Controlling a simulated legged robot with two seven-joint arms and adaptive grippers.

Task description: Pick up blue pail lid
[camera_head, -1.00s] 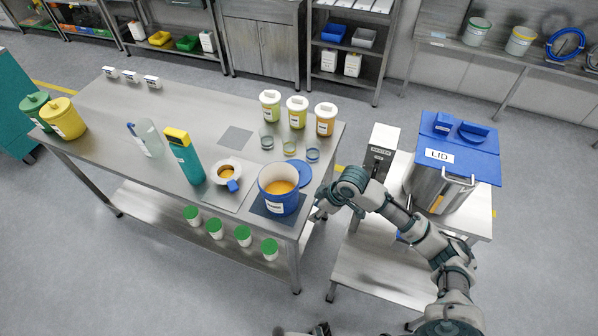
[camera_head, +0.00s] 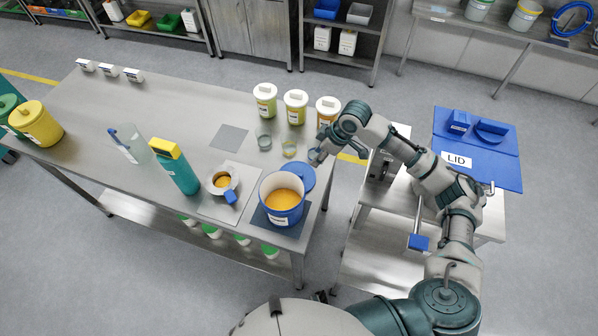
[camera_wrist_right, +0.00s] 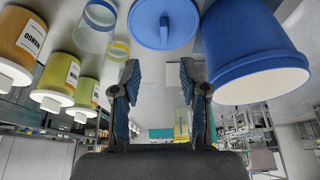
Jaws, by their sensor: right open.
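The blue pail lid (camera_head: 304,176) is a round blue disc lying on the steel table near its right edge, behind and touching or nearly touching the blue pail (camera_head: 281,216). The pail is open and holds orange contents. My right gripper (camera_head: 317,157) hovers just behind the lid, partly hidden by its own wrist. In the right wrist view the gripper (camera_wrist_right: 158,78) is open and empty. The lid (camera_wrist_right: 150,28) with its small knob appears beyond the fingertips, and the pail (camera_wrist_right: 250,45) is to the right. My left gripper cannot be made out.
Small glass jars (camera_head: 289,149) and several lidded tubs (camera_head: 295,108) stand behind the lid.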

